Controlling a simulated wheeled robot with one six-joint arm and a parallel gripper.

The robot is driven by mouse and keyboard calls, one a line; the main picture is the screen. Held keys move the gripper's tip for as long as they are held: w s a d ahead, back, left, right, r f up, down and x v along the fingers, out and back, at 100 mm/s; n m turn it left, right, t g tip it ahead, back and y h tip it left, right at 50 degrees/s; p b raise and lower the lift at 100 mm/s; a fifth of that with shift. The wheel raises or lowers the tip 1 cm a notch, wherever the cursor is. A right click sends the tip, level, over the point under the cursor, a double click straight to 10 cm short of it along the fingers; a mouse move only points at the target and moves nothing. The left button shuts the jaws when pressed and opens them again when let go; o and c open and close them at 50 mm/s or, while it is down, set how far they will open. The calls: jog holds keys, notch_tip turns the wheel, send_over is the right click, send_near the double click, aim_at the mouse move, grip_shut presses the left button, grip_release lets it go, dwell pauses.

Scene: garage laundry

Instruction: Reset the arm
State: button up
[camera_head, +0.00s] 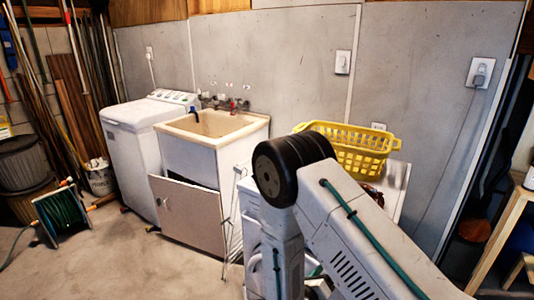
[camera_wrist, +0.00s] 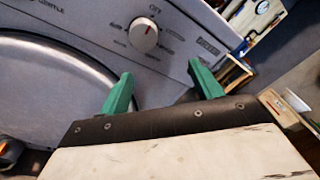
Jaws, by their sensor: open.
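My gripper (camera_wrist: 162,88) shows in the wrist view with its two green fingers spread apart and nothing between them. It is in front of a grey machine's control panel (camera_wrist: 110,22), which has a white dial with a red mark (camera_wrist: 144,35). The round door rim (camera_wrist: 40,45) of that machine is at the left. In the head view my arm (camera_head: 345,225) is bent, with its dark joint up in front of the yellow basket. My gripper is hidden in the head view.
A yellow basket (camera_head: 352,147) stands behind my arm. A utility sink (camera_head: 212,124) with its cabinet door (camera_head: 190,208) ajar and a white washer (camera_head: 146,120) stand along the wall. A green hose reel (camera_head: 62,213) is at the left, a wooden bench (camera_head: 505,230) at the right. Floor at front left is clear.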

jog(key=s+d+r+m+g+h, duration=0.1)
jog(key=s+d+r+m+g, duration=0.4)
jog(key=s+r+m+g, duration=0.45)
jog(key=s+d+r+m+g, duration=0.4)
jog(key=s+r+m+g, duration=0.25)
jog(key=m, duration=0.55)
jog(key=s+a+r+m+t+y, duration=0.1)
jog(key=s+r+m+t+y, duration=0.1)
jog(key=s+r+m+y, duration=0.4)
jog(key=s+a+r+m+t+y, duration=0.2)
jog(key=s+r+m+y, duration=0.5)
jog(key=r, duration=0.5)
jog(key=shift+s+r+m+t, duration=0.3)
jog(key=shift+s+m, duration=0.15)
jog(key=shift+m, duration=0.5)
